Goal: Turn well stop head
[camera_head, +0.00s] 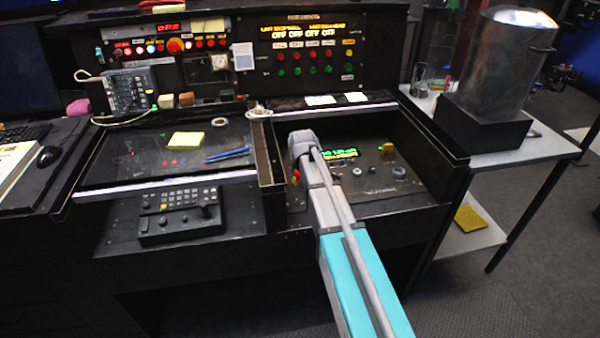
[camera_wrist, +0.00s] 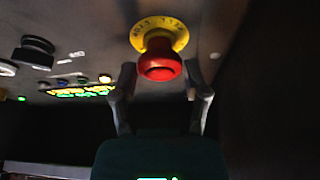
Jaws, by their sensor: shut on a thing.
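The well stop head is a red mushroom-shaped knob (camera_wrist: 160,66) on a round yellow plate with dark lettering (camera_wrist: 160,34). In the wrist view it is at the upper middle. My gripper (camera_wrist: 161,72) has one finger on each side of the red head and is shut on it. In the head view my gripper (camera_head: 303,146) is over the left part of the right-hand console panel. A small red and yellow spot, likely the stop head (camera_head: 295,177), shows just left of my arm; the fingertips are hidden there.
A lit green and yellow display (camera_head: 338,154) and several knobs (camera_head: 387,150) are on the same panel, right of my arm. A dark divider (camera_head: 266,160) stands close on the left. A metal pot (camera_head: 507,62) stands on the side table.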

